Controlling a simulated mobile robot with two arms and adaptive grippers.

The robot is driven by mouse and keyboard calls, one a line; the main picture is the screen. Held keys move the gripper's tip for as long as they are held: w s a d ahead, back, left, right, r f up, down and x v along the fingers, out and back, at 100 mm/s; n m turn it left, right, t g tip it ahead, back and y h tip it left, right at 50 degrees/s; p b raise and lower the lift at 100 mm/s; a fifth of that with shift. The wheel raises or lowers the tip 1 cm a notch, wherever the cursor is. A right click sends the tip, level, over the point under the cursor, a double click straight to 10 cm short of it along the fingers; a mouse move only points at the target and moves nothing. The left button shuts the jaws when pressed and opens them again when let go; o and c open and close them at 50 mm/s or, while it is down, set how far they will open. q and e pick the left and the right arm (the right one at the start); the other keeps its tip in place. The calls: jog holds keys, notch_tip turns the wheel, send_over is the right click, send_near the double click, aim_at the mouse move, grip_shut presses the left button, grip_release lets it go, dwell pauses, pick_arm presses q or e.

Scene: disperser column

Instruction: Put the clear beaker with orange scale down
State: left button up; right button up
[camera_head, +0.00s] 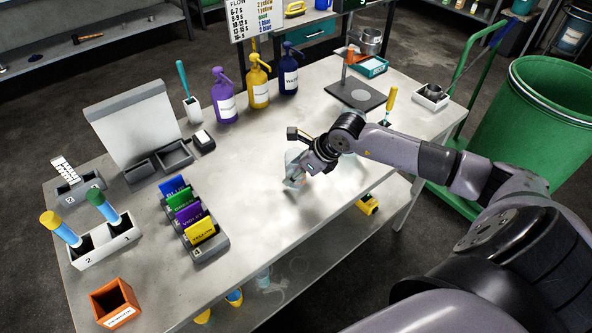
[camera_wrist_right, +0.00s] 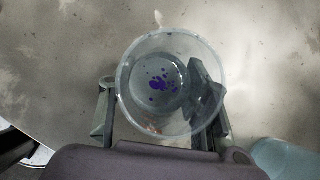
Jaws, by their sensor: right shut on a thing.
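The clear beaker (camera_head: 292,161) is over the middle of the grey table (camera_head: 262,185), partly hidden by my right gripper (camera_head: 304,172). In the right wrist view I look down into the beaker (camera_wrist_right: 158,88), which has purple spots at its bottom. The fingers of my right gripper (camera_wrist_right: 160,105) are on either side of it, shut on it. A faint reddish-orange mark shows low on its wall; the scale cannot be read. The beaker looks upright and close to the tabletop; whether its base touches is hard to tell. My left gripper is not in view.
Purple (camera_head: 224,96), yellow (camera_head: 258,82) and blue (camera_head: 289,70) bottles stand at the back. A card holder (camera_head: 208,243) and a tube rack (camera_head: 105,246) stand left. A pale-blue clear object (camera_wrist_right: 283,156) is near the gripper. The tabletop left of the beaker is clear.

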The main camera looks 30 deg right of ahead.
jog(key=o, duration=1.4)
jog(key=shift+f, duration=0.1)
jog(key=shift+r+p, duration=0.25)
jog(key=shift+p, duration=0.05)
jog(key=shift+s+d+r, duration=0.2)
jog(key=shift+r, duration=0.05)
jog(key=shift+b+v, duration=1.25)
jog(key=shift+v, duration=4.3)
jog(key=shift+a, duration=0.15)
